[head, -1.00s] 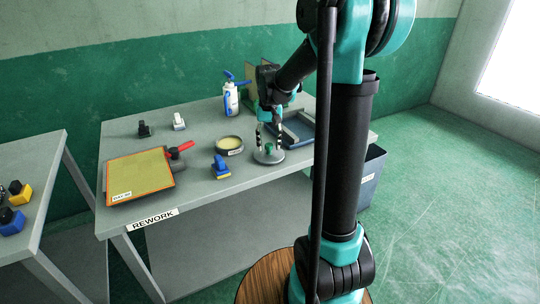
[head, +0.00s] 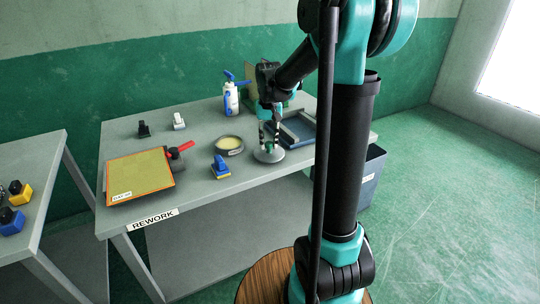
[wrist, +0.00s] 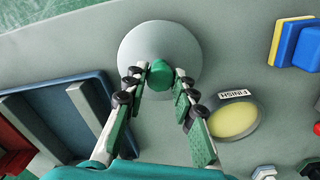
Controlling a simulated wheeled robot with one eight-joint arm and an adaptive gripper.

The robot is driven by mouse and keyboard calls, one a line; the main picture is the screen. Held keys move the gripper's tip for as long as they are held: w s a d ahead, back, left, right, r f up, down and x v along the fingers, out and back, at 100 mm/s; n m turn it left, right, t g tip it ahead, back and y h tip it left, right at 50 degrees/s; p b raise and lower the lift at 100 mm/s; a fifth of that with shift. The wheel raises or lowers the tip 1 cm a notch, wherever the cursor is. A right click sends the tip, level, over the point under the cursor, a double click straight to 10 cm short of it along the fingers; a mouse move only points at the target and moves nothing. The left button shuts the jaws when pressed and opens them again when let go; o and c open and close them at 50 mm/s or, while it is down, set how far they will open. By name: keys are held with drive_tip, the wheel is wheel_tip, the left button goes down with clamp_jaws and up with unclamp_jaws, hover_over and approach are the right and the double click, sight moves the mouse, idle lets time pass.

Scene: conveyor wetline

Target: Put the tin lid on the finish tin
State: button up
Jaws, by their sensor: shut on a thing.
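The tin lid (head: 268,156) is a round grey disc with a green knob (wrist: 161,74). It is at the table's front edge, right of the tin; I cannot tell if it touches the table. My gripper (head: 269,148) is above the lid, with its fingers closed on the knob; it also shows in the wrist view (wrist: 158,80). The finish tin (head: 229,151) is round and open, with pale yellow contents and a FINISH label. It stands left of the lid in the head view and right of it in the wrist view (wrist: 234,122).
A blue-grey tray (head: 300,138) lies right of my gripper. A spray bottle (head: 231,100) stands behind the tin. A framed yellow panel (head: 140,175) lies farther left.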

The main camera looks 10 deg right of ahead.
drive_tip(key=shift+r, duration=1.15)
